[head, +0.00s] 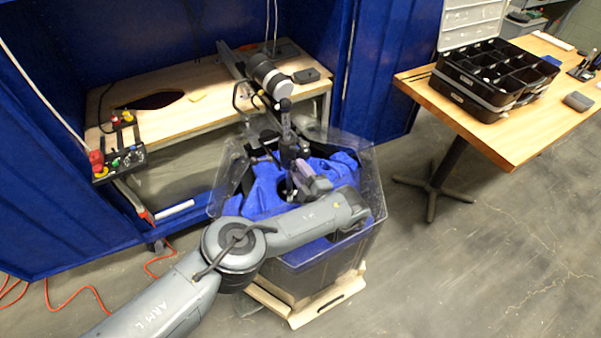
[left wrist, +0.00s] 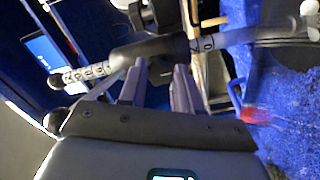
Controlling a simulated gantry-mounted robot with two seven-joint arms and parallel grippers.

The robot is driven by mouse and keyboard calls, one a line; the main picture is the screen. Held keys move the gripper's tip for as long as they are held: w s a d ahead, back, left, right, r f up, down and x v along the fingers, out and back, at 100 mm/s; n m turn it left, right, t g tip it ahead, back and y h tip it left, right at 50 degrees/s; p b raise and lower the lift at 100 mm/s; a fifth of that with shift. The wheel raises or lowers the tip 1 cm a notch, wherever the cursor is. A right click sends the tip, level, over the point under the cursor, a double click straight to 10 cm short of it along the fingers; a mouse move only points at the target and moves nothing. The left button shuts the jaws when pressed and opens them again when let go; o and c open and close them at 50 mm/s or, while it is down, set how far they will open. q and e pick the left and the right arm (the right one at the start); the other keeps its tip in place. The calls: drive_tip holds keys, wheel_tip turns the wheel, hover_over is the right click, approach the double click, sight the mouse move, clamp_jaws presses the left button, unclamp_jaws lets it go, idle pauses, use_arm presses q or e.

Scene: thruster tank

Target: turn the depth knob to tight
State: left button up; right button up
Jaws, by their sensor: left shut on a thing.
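A trolling-motor-like thruster with a black and silver cylinder (head: 270,77) stands over a clear-walled tank (head: 225,195). Its dark shaft and clamp (head: 290,145) reach down towards blue material in the tank. My left gripper (head: 302,172) is at the lower part of this clamp, over the tank. In the left wrist view my left gripper (left wrist: 160,76) has its fingers on either side of a dark bar (left wrist: 150,50), and it is shut on it. The bar has a ringed, lighter end at left. I cannot tell which part is the depth knob. My right gripper is not in view.
A wooden bench (head: 180,85) stands behind the tank, with a control box (head: 122,160) at its left end. A wooden table (head: 540,125) at right bears a black compartment tray (head: 487,90). Orange cable (head: 95,292) lies on the floor at left.

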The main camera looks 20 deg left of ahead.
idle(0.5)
use_arm(q)
drive_tip(key=o, duration=1.1)
drive_tip(key=shift+c, duration=0.2)
drive_tip(key=p+v, duration=0.6)
drive_tip(key=v, duration=0.3)
drive_tip(key=shift+s+d+r, duration=0.15)
drive_tip(key=shift+s+d, duration=0.1)
drive_tip(key=shift+d, duration=0.05)
drive_tip(key=shift+s+d, duration=0.35)
drive_tip(key=shift+s, duration=0.05)
